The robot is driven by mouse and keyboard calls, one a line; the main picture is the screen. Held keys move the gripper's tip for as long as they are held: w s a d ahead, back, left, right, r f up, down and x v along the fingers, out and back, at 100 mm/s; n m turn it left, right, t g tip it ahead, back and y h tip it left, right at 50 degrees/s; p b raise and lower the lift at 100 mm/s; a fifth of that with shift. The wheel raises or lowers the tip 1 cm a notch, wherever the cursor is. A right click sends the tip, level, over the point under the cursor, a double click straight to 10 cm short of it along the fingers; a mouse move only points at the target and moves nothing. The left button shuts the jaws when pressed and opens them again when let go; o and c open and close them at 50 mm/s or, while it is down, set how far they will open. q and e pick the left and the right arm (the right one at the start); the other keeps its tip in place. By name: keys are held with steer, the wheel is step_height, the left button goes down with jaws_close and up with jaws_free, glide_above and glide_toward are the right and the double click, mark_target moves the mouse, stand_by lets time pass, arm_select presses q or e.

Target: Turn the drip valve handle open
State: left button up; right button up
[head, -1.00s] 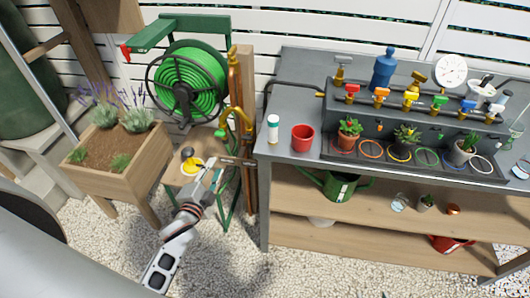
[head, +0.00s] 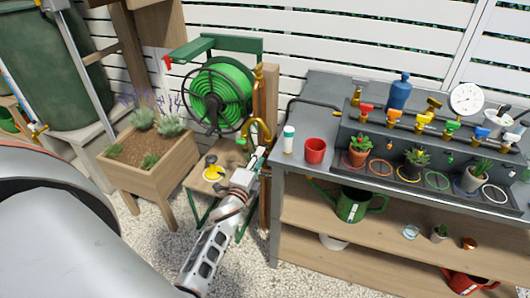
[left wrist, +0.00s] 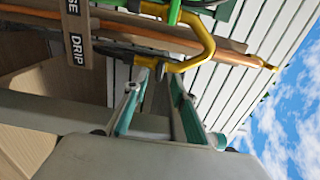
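My left gripper (head: 264,158) is at the wooden post, just below the yellow curved pipe (head: 259,130). In the left wrist view its two fingers (left wrist: 157,84) are spread apart, pointing toward the copper pipe (left wrist: 118,29) and the yellow bend (left wrist: 203,45). In the head view the arm hides the valve. My right gripper is not in view.
A green hose reel (head: 217,95) stands behind the gripper. A small stand holds a yellow object (head: 212,168), left of the gripper. A wooden planter (head: 150,180) is further left. The potting bench (head: 400,180) with pots and coloured valves stands close on the right.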

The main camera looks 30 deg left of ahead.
mark_target(266, 147)
arm_select(q)
steer(key=x, duration=0.4)
steer(key=shift+w, duration=0.15)
jaws_close()
